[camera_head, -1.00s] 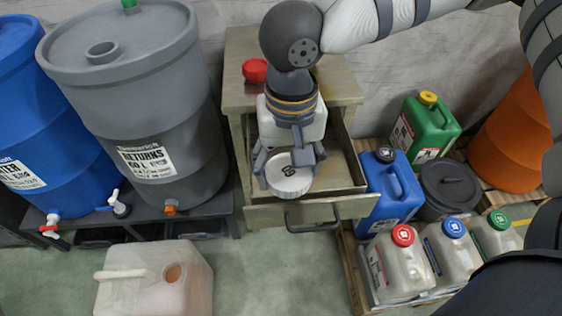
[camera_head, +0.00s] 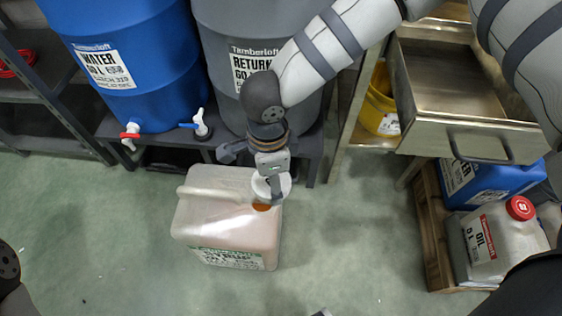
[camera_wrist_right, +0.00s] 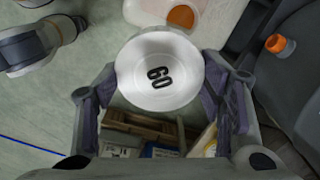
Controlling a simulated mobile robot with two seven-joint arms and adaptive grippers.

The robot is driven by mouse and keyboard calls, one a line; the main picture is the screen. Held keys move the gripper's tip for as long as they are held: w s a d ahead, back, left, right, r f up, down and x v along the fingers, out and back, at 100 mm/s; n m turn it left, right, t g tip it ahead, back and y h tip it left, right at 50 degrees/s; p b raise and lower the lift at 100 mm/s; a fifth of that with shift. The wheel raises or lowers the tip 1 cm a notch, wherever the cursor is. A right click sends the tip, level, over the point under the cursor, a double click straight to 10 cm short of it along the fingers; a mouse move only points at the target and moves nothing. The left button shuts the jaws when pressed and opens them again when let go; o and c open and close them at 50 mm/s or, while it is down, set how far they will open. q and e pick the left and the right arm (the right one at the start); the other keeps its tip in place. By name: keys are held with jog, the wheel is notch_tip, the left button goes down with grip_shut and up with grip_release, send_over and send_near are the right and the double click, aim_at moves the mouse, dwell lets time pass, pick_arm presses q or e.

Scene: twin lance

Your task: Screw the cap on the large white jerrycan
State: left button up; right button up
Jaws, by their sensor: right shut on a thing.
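The large white jerrycan (camera_head: 212,215), translucent with a pinkish tint, stands upright on the floor. Its open orange-brown mouth (camera_head: 262,207) is partly visible and also shows at the top of the right wrist view (camera_wrist_right: 182,16). My right gripper (camera_head: 271,183) is shut on a round white cap (camera_head: 284,186). In the right wrist view the cap (camera_wrist_right: 160,60), marked 60, sits between the fingers. The cap is beside the mouth in the picture and looks apart from it; its height is unclear. My left gripper (camera_wrist_right: 45,42) shows partly at the wrist view's left; its fingers are unclear.
Blue (camera_head: 130,60) and grey (camera_head: 225,25) drums stand on a dark rack (camera_head: 160,148) behind the jerrycan. The open drawer (camera_head: 470,145) is empty. A pallet (camera_head: 432,235) with smaller canisters (camera_head: 497,245) stands right. The floor right of the jerrycan is clear.

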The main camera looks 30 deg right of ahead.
pick_arm(q)
jog(key=s+f+g+b, duration=0.1)
jog(key=s+f+b, duration=0.2)
jog(key=f+b, duration=0.5)
jog(key=shift+d, duration=0.15)
pick_arm(e)
jog(key=w+f+m, duration=0.2)
jog(key=f+m, duration=0.2)
jog(key=f, duration=0.3)
jog(key=w+f+m, duration=0.2)
jog(key=f+m, duration=0.2)
jog(key=f, duration=0.4)
jog(key=shift+w+a+m, duration=0.25)
jog(key=shift+a+m, duration=0.05)
jog(key=shift+a, duration=0.15)
pick_arm(q)
jog(key=shift+w+r, duration=0.1)
jog(key=shift+r, duration=0.25)
jog(key=shift+f, duration=0.1)
pick_arm(e)
jog(key=shift+f, duration=1.15)
dwell(1.2)
jog(key=o, duration=1.4)
jog(key=shift+c, duration=0.2)
jog(key=shift+c, duration=0.5)
